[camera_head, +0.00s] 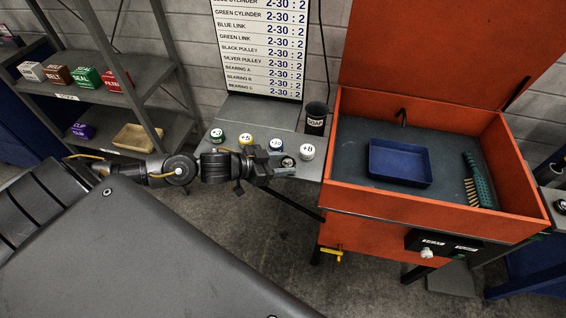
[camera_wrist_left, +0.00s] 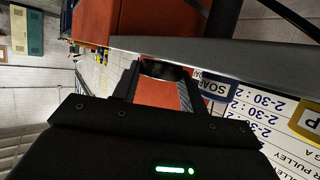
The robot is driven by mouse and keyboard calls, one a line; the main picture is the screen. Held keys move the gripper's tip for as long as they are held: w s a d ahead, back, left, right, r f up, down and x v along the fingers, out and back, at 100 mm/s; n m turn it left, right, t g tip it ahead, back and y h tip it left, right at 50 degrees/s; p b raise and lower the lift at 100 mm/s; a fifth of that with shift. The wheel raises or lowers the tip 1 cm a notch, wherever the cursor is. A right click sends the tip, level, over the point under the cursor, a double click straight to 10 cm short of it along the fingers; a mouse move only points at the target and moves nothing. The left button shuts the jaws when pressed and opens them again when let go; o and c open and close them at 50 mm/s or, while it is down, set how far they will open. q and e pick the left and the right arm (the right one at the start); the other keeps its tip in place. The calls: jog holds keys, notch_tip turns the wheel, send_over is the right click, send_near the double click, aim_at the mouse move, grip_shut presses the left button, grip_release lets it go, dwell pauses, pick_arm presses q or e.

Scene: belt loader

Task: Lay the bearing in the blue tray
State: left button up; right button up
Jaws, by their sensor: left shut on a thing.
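The blue tray (camera_head: 400,182) lies empty on the dark floor of an open orange box at the right. My left gripper (camera_head: 284,163) is left of that box, near the grey shelf with the numbered pots. It is shut on the bearing (camera_head: 288,161), a small dark metal ring largely covered by the fingers. In the left wrist view the bearing (camera_wrist_left: 163,70) sits between the fingertips as a dark rim. My right gripper is in neither view.
The orange box (camera_head: 430,219) has raised walls and an upright lid. A green brush (camera_head: 478,180) lies right of the tray. Several numbered pots (camera_head: 307,152) and a black soap cup (camera_head: 316,118) stand near my gripper. Shelves with small boxes (camera_head: 88,78) are at left.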

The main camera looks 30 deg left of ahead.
pick_arm(q)
jog(key=o, duration=1)
jog(key=shift+f, duration=0.15)
jog(key=shift+o, duration=0.2)
jog(key=shift+r, duration=0.2)
jog(key=b+v, duration=0.1)
jog(key=v, duration=0.8)
jog(key=shift+s+a, duration=0.2)
jog(key=shift+s, duration=0.1)
jog(key=shift+v, duration=1.15)
jog(key=shift+c, duration=0.5)
